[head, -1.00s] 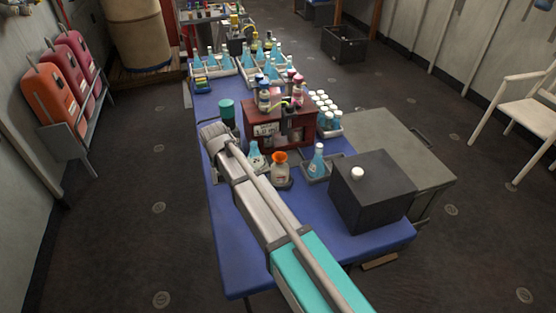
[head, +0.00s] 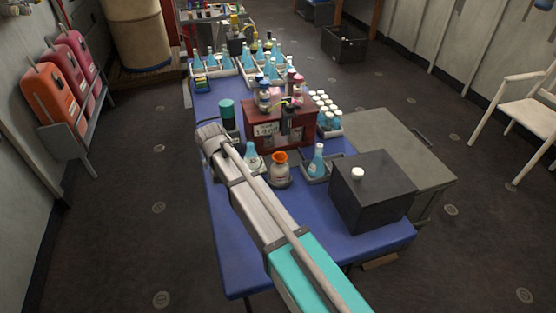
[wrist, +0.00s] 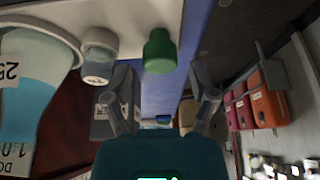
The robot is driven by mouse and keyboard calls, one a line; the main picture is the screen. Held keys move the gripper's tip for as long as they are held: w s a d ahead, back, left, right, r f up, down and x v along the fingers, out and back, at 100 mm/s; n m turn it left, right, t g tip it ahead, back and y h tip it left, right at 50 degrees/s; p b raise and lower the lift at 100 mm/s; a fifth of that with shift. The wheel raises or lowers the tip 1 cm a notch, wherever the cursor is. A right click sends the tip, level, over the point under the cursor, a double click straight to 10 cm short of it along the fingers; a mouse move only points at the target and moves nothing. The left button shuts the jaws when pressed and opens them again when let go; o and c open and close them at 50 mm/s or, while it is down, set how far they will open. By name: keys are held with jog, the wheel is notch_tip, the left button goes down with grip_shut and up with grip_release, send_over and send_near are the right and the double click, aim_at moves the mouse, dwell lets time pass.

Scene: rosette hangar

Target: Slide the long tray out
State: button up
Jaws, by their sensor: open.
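In the wrist view my gripper (wrist: 162,97) is open, with a finger on each side and nothing gripped. A green-capped bottle (wrist: 159,52) shows in the gap, beyond the fingertips. A pale tray-like surface (wrist: 150,14) lies along the top of that view, beside a white-capped bottle (wrist: 98,55) and a large flask of blue liquid (wrist: 35,85). I cannot tell for sure whether this is the long tray. In the head view trays of blue flasks (head: 222,70) stand towards the table's far end. My arm crosses the table there, and the fingers cannot be made out.
A red box (head: 262,133) holding bottles stands mid-table. Nearer are an orange-capped bottle (head: 280,172), a flask in a grey tray (head: 317,162) and a black box (head: 372,192). The blue table's (head: 235,270) front left is clear. Orange and red canisters (head: 58,98) stand at left.

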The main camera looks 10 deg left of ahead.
dwell(0.4)
jog(key=shift+r+p, duration=3.55)
